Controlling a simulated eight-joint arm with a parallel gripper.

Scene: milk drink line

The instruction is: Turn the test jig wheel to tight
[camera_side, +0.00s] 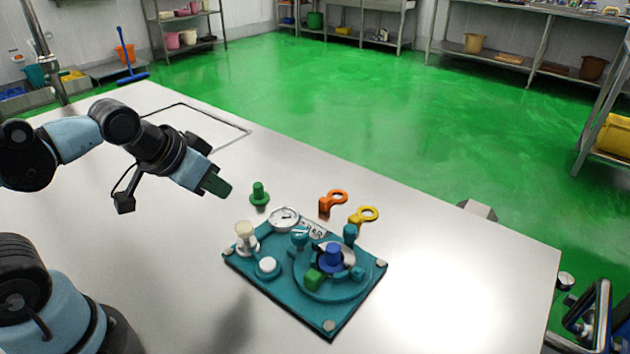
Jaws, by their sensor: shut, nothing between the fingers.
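The test jig is a teal plate (272,285) with pale corner pads, lying on the white table. A round teal wheel (340,294) with upright knobs and a blue centre hub (331,257) sits on its right part. A green block (313,278) is at the wheel's near left edge. A round dial gauge (285,219) is at the plate's back edge; its reading is too small to tell. My gripper (217,185) is shut and empty, above the table to the upper left of the jig, apart from it. I cannot tell the wheel's setting.
A green knobbed piece (259,194) stands behind the jig. An orange ring-ended piece (333,201) and a yellow one (364,215) lie behind its back right edge. A cream knob (246,237) and a white button (268,266) are on the plate's left. The table's right part is clear.

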